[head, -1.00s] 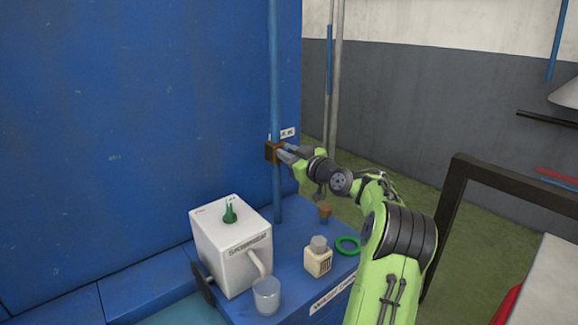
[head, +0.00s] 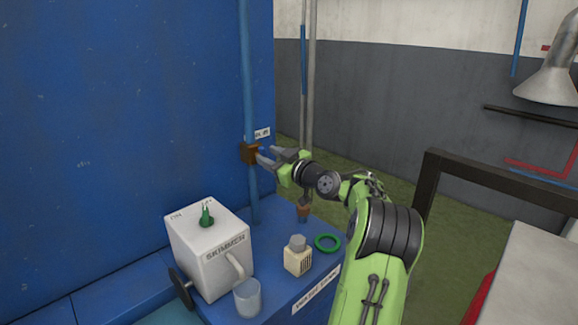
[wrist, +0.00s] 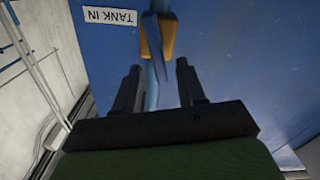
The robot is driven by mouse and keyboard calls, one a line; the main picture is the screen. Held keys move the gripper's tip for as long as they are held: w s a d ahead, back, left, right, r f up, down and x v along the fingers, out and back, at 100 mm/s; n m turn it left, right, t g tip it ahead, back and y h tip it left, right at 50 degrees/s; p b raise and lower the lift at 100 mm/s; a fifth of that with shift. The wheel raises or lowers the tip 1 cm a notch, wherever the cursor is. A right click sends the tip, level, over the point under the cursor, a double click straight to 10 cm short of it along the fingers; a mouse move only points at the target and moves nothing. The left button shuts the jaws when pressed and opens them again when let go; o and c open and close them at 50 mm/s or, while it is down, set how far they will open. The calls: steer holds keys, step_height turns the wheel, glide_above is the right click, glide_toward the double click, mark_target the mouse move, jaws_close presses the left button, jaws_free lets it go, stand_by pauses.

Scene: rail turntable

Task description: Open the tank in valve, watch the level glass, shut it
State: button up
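The tank in valve is a brass-coloured body (head: 249,153) on the vertical blue pipe (head: 247,80), beside a small white label. In the wrist view the label (wrist: 110,17) reads TANK IN, upside down. There the brass body (wrist: 168,38) has a blue-grey lever (wrist: 160,65) reaching down toward the gap between my fingers. My gripper (head: 271,157) is just right of the valve; its fingers (wrist: 158,85) stand apart, and I cannot tell whether either touches the lever. A thin upright tube with a blue stretch (head: 303,60) stands behind; I cannot tell if it is the level glass.
A white skimmer box (head: 210,250) with a green knob stands on the blue ledge. A clear cup (head: 248,298), a cream bottle (head: 298,258) and a green ring (head: 327,243) are near it. A dark frame (head: 480,178) and pale table (head: 535,275) are at right.

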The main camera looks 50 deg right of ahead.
steer(key=s+a, duration=0.1)
steer(key=s, duration=1.1)
steer(key=shift+s+a, duration=0.2)
steer(key=shift+s, duration=0.05)
steer(key=shift+w, duration=0.1)
